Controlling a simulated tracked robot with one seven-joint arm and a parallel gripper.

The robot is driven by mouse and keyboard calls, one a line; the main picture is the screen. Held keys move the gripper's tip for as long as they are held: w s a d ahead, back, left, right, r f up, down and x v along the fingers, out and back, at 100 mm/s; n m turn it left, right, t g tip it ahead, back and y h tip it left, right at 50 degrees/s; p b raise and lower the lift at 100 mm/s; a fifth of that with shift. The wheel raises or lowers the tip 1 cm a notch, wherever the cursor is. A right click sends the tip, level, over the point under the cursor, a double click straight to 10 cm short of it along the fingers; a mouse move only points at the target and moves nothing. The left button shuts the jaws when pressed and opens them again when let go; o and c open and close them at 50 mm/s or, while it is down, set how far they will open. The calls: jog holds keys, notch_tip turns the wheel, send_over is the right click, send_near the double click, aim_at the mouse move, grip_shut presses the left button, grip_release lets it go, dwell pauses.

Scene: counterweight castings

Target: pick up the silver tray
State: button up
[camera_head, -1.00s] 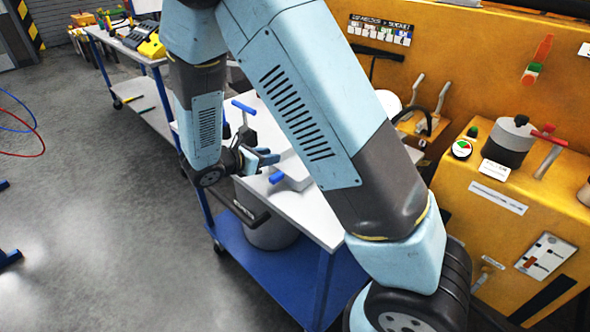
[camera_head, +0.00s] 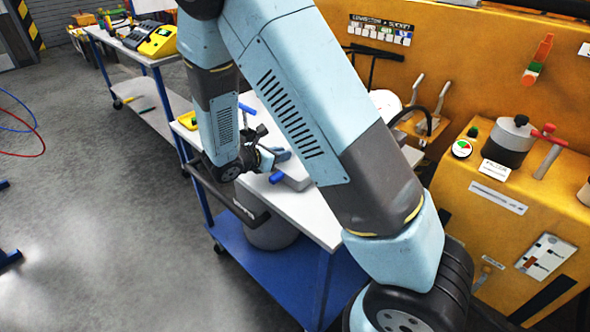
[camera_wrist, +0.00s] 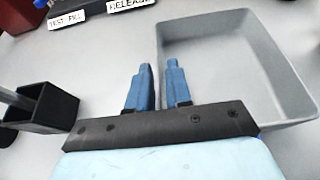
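The silver tray (camera_wrist: 283,67) is a shallow grey pan with raised walls. It fills the right side of the wrist view and sits on the white cart top. In the head view the tray (camera_head: 298,176) is partly hidden by my arm. My gripper (camera_wrist: 160,66) has two blue fingers, a narrow gap apart. The tray's left wall runs between them, with the left finger outside and the right finger over the inside. The fingers look open, with no clear contact. In the head view my gripper (camera_head: 277,155) is beside the tray.
A black box-shaped holder (camera_wrist: 58,110) stands left of my gripper. Labels reading TEST FILL (camera_wrist: 66,20) and RELEASE lie beyond. The orange machine (camera_head: 470,70) stands behind the cart (camera_head: 310,222).

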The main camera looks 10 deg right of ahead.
grip_shut()
dwell(0.3)
